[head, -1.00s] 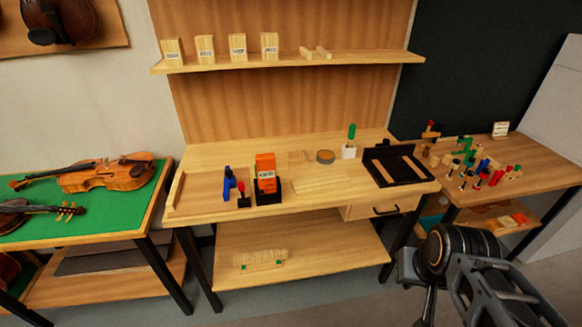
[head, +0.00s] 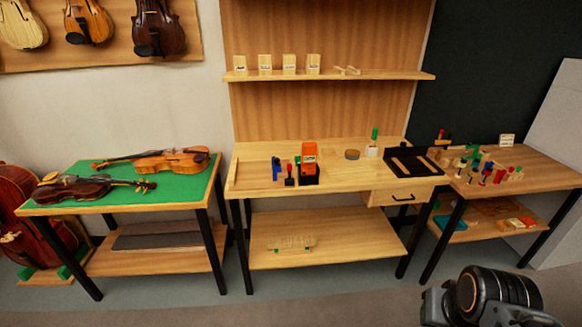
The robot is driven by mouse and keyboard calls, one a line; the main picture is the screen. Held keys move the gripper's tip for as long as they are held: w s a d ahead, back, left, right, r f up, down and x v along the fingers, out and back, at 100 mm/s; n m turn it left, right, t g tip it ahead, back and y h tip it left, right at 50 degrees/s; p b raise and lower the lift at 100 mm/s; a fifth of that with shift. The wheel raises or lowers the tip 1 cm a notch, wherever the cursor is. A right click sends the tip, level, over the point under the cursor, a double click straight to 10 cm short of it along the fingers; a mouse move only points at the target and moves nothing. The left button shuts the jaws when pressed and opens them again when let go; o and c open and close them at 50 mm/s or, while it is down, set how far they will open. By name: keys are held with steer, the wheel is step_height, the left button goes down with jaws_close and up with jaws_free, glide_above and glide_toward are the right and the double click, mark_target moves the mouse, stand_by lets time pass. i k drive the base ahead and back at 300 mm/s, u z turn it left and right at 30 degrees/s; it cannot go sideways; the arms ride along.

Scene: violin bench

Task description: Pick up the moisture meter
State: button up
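The orange block-shaped device (head: 309,152), which looks like the moisture meter, stands upright in a black holder (head: 307,179) on the middle wooden bench (head: 340,180). My arm shows at the lower right, well away from the bench and the device. The fingertips of my gripper are not clearly seen, and nothing is seen held.
A black tray (head: 413,163) lies on the bench's right end. A side table (head: 540,175) with several coloured tools is at right. A green-topped table (head: 180,188) with violins is at left. Floor in front is clear.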

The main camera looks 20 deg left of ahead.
mark_target(308, 149)
steer(key=u, duration=0.85)
steer(key=i, duration=0.5)
steer(key=z, duration=0.05)
steer(key=k, duration=0.3)
steer(key=u, duration=1.2)
steer(key=i, duration=1)
steer(key=z, duration=0.35)
steer(key=i, duration=0.85)
steer(key=z, duration=0.75)
